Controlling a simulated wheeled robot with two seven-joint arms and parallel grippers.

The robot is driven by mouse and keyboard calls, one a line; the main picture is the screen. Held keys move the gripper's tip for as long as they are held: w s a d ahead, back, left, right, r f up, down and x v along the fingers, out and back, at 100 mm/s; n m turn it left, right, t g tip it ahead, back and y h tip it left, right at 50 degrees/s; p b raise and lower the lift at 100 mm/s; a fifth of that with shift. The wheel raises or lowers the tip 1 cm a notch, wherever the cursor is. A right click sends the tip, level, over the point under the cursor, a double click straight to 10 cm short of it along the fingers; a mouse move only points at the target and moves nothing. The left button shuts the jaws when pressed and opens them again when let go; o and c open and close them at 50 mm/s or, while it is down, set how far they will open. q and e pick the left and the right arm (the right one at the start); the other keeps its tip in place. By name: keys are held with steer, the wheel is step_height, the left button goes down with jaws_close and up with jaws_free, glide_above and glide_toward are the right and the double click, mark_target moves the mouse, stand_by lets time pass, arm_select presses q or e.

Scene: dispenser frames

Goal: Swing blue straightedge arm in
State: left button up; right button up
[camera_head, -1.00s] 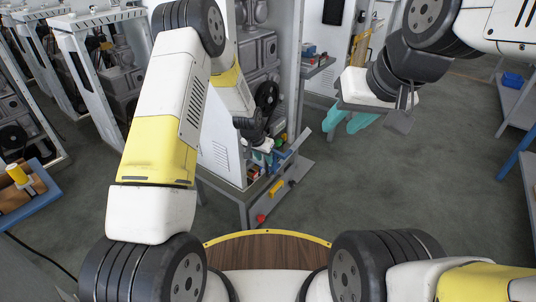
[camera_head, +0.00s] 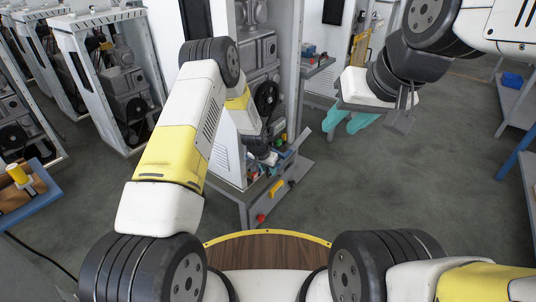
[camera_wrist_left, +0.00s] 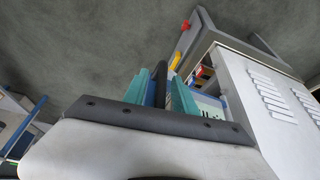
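The dispenser's low shelf (camera_head: 250,200) stands in the middle of the head view, with a slim grey-and-blue bar (camera_head: 290,150) at its right side. This may be the blue straightedge arm, but it is small there. My left gripper (camera_head: 266,158) is low at the shelf, mostly hidden by its wrist. In the left wrist view its teal fingers (camera_wrist_left: 160,92) stand apart, with a dark bar with a blue edge (camera_wrist_left: 161,78) in the gap. I cannot tell whether they touch it. My right gripper (camera_head: 347,121) hangs open and empty, well away to the right.
A red button (camera_head: 261,218) and a yellow part (camera_head: 277,188) sit on the shelf front. The tall grey cabinet (camera_head: 297,60) rises behind it. A blue-edged tray (camera_head: 40,205) stands at far left. The floor right of the shelf is clear.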

arm_select(q)
jaws_close()
stand_by(1.3)
